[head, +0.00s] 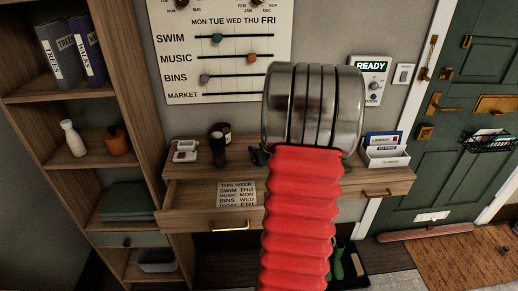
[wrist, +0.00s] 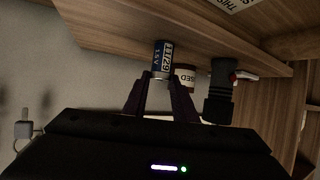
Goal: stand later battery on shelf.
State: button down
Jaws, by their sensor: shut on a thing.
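In the wrist view a blue and silver battery (wrist: 162,58) marked 11/29 is held at the tips of the two dark fingers of my gripper (wrist: 162,84). Wood shows close behind it. I cannot tell whether its end touches the wood. In the head view my arm hides the battery and most of my gripper; a small dark part of it (head: 258,156) shows at the shelf top. The wooden wall shelf (head: 325,172) runs behind my arm. No second battery can be made out.
The jar reads "SED" in the wrist view (wrist: 185,77). A card tray (head: 386,157) stands at right. The drawer with a printed card (head: 237,194) is open.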

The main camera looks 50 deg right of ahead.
jog(key=c, duration=1.4)
grip_release()
jog(key=shift+c, duration=0.2)
jog(key=shift+s+a+r, duration=0.1)
jog(key=shift+s+r, duration=0.15)
jog(key=shift+s, duration=0.05)
jog(key=v, duration=1.1)
jog(key=shift+s+a, duration=0.1)
jog(key=shift+a, duration=0.05)
